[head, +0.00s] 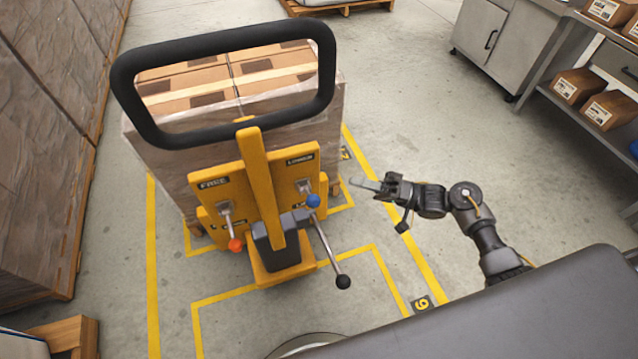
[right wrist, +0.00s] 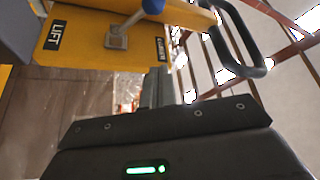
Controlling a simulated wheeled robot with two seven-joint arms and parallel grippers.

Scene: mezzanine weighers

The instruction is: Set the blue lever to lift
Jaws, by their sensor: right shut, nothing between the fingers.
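The blue lever (head: 313,200) has a blue knob on a short stalk, on the right yellow plate of the pallet truck. In the head view that plate's upper label (head: 299,160) reads LOWER. In the right wrist view the blue knob (right wrist: 152,6) is cut by the top edge. There its stalk leans away from the LIFT label (right wrist: 57,35), toward the opposite label (right wrist: 160,48). My right gripper (head: 358,184) is shut and empty, to the right of the blue knob and apart from it. Its shut fingers show in the right wrist view (right wrist: 161,78). My left gripper is out of view.
An orange-knobbed lever (head: 235,244) sits on the left plate, marked FREE. A black-knobbed rod (head: 343,281) stands out near the blue lever. A black loop handle (head: 150,60) rises above, before a wrapped load of cartons (head: 180,83).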

